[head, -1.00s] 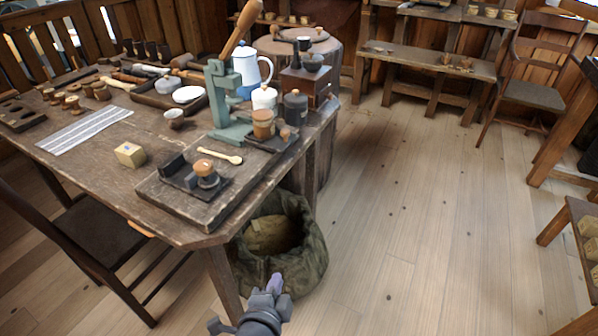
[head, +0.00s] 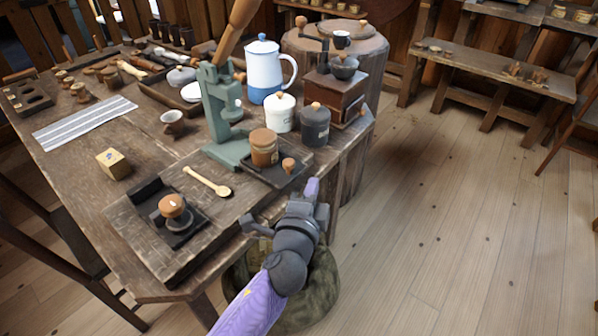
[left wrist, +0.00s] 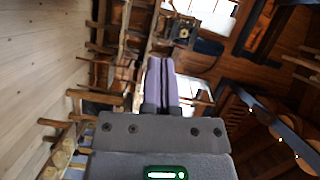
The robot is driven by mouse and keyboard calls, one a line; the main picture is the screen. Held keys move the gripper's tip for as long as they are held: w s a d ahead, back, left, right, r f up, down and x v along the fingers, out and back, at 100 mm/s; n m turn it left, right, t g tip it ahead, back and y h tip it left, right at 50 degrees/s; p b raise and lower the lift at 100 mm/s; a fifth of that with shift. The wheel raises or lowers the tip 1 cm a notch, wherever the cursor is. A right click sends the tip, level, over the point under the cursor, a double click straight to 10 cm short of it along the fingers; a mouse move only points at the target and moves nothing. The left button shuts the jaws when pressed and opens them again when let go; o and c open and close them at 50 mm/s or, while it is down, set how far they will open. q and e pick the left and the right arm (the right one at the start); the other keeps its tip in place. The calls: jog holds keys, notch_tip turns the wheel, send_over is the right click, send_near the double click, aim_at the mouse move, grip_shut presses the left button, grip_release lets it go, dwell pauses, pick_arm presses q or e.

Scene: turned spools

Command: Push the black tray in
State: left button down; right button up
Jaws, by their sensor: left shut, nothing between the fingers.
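My left gripper (head: 312,188) is shut and empty, just right of and in front of this tray, by the table edge; contact does not show. The left wrist view shows its closed purple fingers (left wrist: 162,82), but no tray. Another dark holder (head: 188,236) with a wooden-knobbed tamper (head: 172,208) sits on a board further left. My right gripper is not in view.
A green lever press (head: 222,115) stands behind the tray, with a white canister (head: 280,113), a dark canister (head: 315,125) and a grinder (head: 338,95) close by. A wooden spoon (head: 208,183) lies to the left. A cloth sack (head: 320,290) stands below; the floor at right is open.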

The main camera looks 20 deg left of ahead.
aim_at(297, 173)
pick_arm(q)
jog(key=shift+w+a+f+b, duration=0.2)
jog(key=shift+w+a+b, duration=0.05)
jog(key=shift+w+a, duration=0.8)
jog(key=shift+w+a+f+b, duration=0.15)
jog(key=shift+w+a+b, duration=0.1)
jog(key=shift+w+a, duration=0.8)
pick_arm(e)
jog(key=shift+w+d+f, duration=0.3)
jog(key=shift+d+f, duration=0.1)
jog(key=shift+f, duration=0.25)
